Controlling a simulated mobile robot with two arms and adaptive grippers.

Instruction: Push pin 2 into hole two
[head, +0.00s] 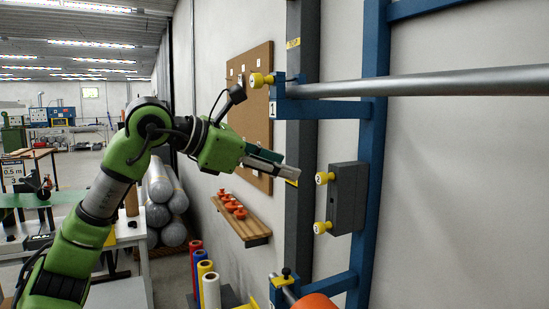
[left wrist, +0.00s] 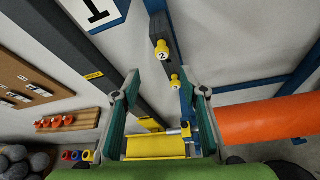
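Pin 2 (head: 324,178), a yellow knob with a white face numbered 2, sits in a dark grey block (head: 347,198) on the blue frame. It also shows beyond my fingers in the left wrist view (left wrist: 161,50). A second yellow pin (head: 322,227) sits below it in the same block. My left gripper (head: 283,163) is left of pin 2 in the head view, apart from it. Its fingers (left wrist: 161,105) are wide apart with nothing held. I cannot make out hole two; the lower blue bracket (head: 335,286) is partly cut off. My right gripper is not in view.
A yellow pin (head: 260,80) sits at the upper bracket marked 1 (head: 290,108), beside a long steel bar (head: 430,82). A grey post (head: 300,220) stands left of the block. An orange roll (left wrist: 265,118) lies low right. A wooden shelf (head: 248,230) is on the wall.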

